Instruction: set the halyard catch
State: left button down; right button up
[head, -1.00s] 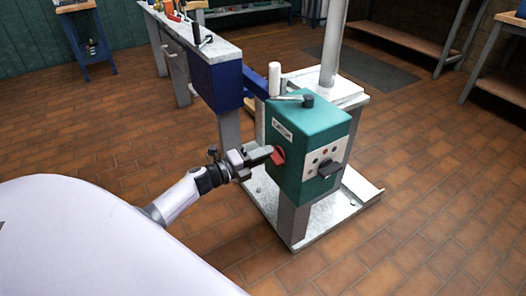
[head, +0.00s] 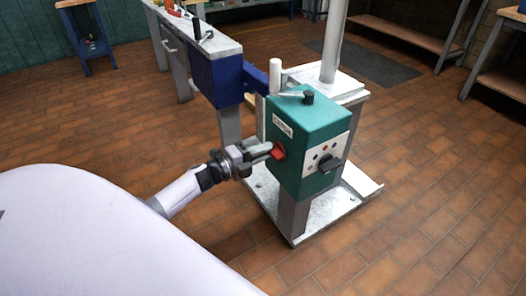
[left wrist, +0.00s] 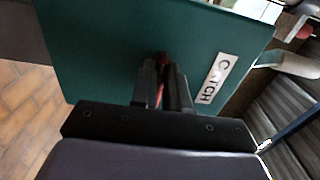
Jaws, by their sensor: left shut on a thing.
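The halyard catch is a small red handle (head: 279,151) on the left side face of a teal box (head: 307,118). My left gripper (head: 268,149) reaches in from the left and is shut on the red handle. In the left wrist view the two dark fingers (left wrist: 163,80) close around the red handle (left wrist: 162,58), which is mostly hidden between them. A white label reading CATCH (left wrist: 212,78) is beside the fingers on the teal face. My right gripper is not in view.
The box stands on a grey post over a pale metal base plate (head: 262,196). A black knob (head: 330,163) is on its front and a lever (head: 296,96) on top. A mast (head: 333,40) rises behind. A blue-sided bench (head: 215,80) stands behind left. Brick floor at right is open.

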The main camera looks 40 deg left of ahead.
pick_arm(q)
jog(key=c, duration=1.1)
grip_release()
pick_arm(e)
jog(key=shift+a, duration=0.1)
pick_arm(q)
jog(key=shift+s, duration=0.1)
jog(key=shift+p+v, duration=0.85)
jog(key=shift+v, duration=2.7)
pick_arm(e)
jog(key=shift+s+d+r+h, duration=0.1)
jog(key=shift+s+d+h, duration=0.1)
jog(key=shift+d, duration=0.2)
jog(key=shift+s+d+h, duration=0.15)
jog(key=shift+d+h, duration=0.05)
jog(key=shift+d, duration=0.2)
